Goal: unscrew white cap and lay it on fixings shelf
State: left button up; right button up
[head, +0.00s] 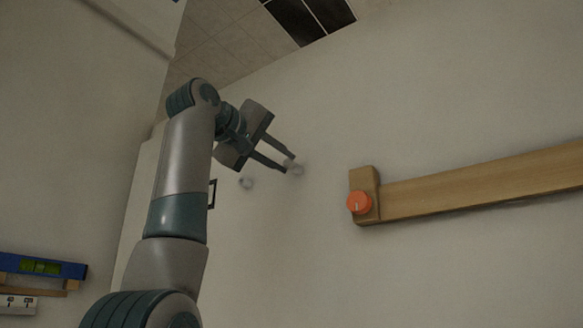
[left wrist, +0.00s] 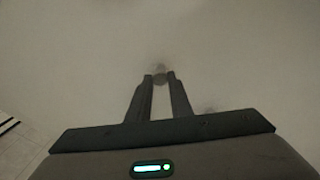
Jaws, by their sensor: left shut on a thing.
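My left gripper (head: 289,165) reaches to the pale wall, its fingers shut on a small whitish-grey round cap (head: 297,169) at the fingertips. The cap also shows between the fingertips in the left wrist view (left wrist: 160,79). It looks to be at or very near the wall; I cannot tell whether it is still attached. I cannot make out which thing is the fixings shelf. My right gripper is not in view.
A blue spirit level (head: 65,268) rests on a wooden ledge at lower left, above a white marked strip (head: 18,303). The wall below the gripper is clear.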

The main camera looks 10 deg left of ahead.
pick_arm(q)
jog(key=n, duration=0.2)
jog(key=shift+n, duration=0.4)
jog(key=shift+o, duration=1.2)
jog(key=shift+n, duration=0.3)
jog(key=shift+c, duration=1.1)
jog(key=shift+b+v, duration=1.4)
jog(key=shift+v, duration=1.05)
jog(key=shift+b+v, duration=0.35)
jog(key=shift+v, duration=0.55)
